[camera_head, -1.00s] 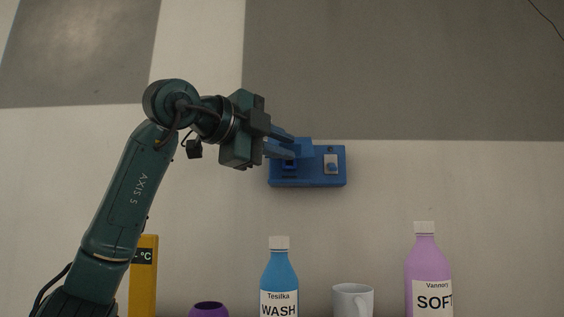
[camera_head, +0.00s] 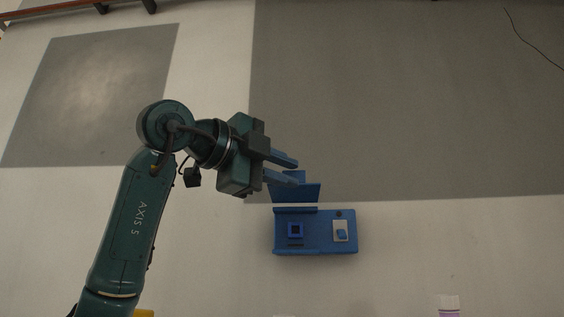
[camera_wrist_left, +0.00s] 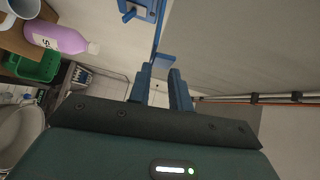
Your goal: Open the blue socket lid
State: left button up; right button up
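The blue socket box (camera_head: 318,246) is fixed to the pale wall, with a square socket on its left and a white switch on its right. Its blue lid (camera_head: 308,193) stands raised above the socket, which is uncovered. In the left wrist view the box (camera_wrist_left: 139,9) is at the top, with the lid (camera_wrist_left: 159,30) seen nearly edge-on. My left gripper (camera_head: 297,173) is at the raised lid, its lower finger close to or touching it. Its fingers are parted, with a gap between them in the wrist view (camera_wrist_left: 161,88). My right gripper is not in view.
In the left wrist view a pink bottle (camera_wrist_left: 58,37), a mug (camera_wrist_left: 18,9) and a green container (camera_wrist_left: 36,67) are at the left. A bottle cap (camera_head: 448,302) shows at the bottom of the head view. The wall around the box is clear.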

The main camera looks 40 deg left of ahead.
pick_arm(q)
jog(key=shift+w+a+r+p, duration=0.25)
jog(key=shift+w+a+p, duration=0.1)
jog(key=shift+a+p, duration=0.25)
jog(key=s+a+r+p, duration=0.2)
jog(key=s+a+r, duration=0.2)
jog(key=a+r, duration=0.5)
jog(key=shift+r, duration=0.25)
dwell(0.8)
